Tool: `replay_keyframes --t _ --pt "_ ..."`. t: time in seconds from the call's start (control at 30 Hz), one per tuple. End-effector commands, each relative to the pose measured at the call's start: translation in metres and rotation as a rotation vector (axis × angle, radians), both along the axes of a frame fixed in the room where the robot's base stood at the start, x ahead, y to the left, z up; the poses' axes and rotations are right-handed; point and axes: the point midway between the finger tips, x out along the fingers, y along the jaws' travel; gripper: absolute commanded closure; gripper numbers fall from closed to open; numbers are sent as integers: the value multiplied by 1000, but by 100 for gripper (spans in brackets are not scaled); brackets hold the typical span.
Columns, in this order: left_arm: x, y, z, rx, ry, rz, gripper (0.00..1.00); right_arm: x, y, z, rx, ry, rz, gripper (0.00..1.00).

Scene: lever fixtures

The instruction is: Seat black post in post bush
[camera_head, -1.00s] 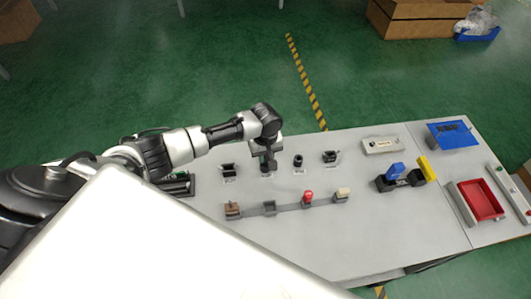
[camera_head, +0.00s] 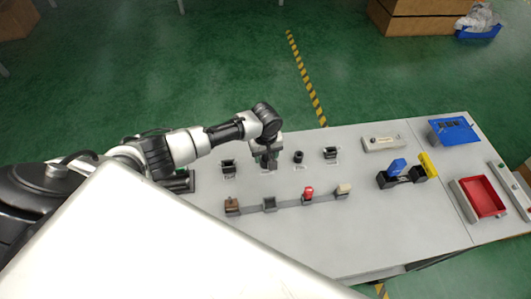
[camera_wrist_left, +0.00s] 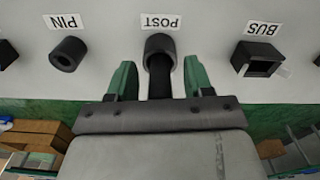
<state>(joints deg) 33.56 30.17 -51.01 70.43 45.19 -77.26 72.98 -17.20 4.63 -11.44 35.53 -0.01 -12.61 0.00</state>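The black post (camera_wrist_left: 159,82) stands between my left fingers in the left wrist view. One end is inside the round dark post bush (camera_wrist_left: 160,44), under the label POST. How deep it sits cannot be told. My left gripper (camera_wrist_left: 159,66) has its green fingers apart on both sides of the post, with a gap on each side. In the head view the left gripper (camera_head: 265,163) points down at the back of the grey table, and it hides the post and bush there. My right gripper is not in view.
Beside the post bush are a round PIN bush (camera_wrist_left: 68,54) and a square BUS socket (camera_wrist_left: 260,61). A rail (camera_head: 289,206) with several small fixtures lies in front. A blue block (camera_head: 397,166) and a red tray (camera_head: 482,198) are further right. The front middle of the table is clear.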

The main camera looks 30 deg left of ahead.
Motion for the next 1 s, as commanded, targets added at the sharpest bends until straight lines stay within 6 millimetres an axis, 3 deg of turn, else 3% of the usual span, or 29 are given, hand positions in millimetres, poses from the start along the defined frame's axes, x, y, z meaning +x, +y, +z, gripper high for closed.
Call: replay_keyframes --t 0.33,0.7,1.0 --pt "1 0 9 -1 -3 -1 49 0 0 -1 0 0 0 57" --pt "1 0 79 0 -4 -1 49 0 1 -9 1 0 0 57" --pt "0 0 107 0 0 0 49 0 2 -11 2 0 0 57"
